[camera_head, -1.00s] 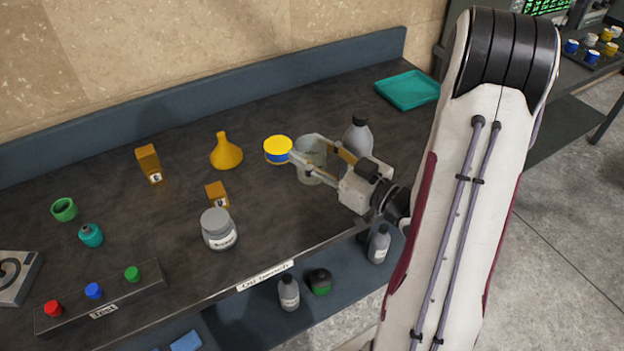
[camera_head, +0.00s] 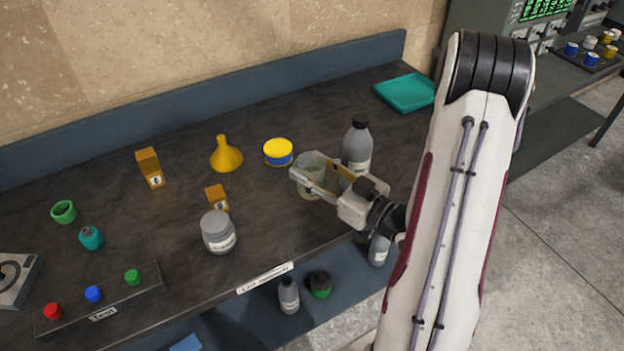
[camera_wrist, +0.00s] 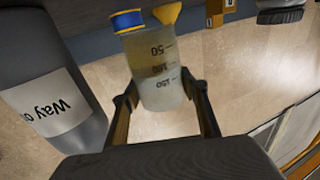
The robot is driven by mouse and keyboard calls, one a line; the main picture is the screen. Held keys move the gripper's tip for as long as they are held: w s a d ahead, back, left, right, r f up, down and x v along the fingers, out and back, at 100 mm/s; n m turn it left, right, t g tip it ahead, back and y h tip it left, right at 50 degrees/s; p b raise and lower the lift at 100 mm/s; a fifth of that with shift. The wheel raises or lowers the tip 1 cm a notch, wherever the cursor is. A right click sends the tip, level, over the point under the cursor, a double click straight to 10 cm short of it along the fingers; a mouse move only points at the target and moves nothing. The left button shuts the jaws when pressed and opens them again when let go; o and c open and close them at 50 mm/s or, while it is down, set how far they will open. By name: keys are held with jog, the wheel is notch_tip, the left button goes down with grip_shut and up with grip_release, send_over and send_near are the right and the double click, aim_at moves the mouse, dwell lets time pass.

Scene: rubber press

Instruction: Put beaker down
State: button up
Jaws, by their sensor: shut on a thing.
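The beaker (camera_head: 311,168) is clear with graduation marks and stands upright between the fingers of my gripper (camera_head: 308,180), near the right part of the dark bench. My gripper is shut on it from the front right. In the wrist view the beaker (camera_wrist: 158,75) shows its marks upside down, with a finger on each side of it, and yellowish and whitish bands show through its wall. The beaker's base is at or close to the bench top (camera_head: 275,205); I cannot tell whether it touches.
A grey bottle (camera_head: 356,150) stands close on the right of the beaker. A yellow-and-blue tin (camera_head: 278,152) is at its left, then a yellow funnel (camera_head: 226,156). A grey jar (camera_head: 218,232) and orange block (camera_head: 216,198) stand farther left. A teal tray (camera_head: 404,92) lies at the back right.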

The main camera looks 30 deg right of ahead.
jog(key=shift+f, duration=0.1)
jog(key=shift+f, duration=1.75)
jog(key=shift+f, duration=0.2)
jog(key=o, duration=1.2)
jog(key=shift+s, duration=0.1)
jog(key=shift+v, duration=3.5)
jog(key=shift+s+d, duration=0.1)
jog(key=shift+s, duration=0.2)
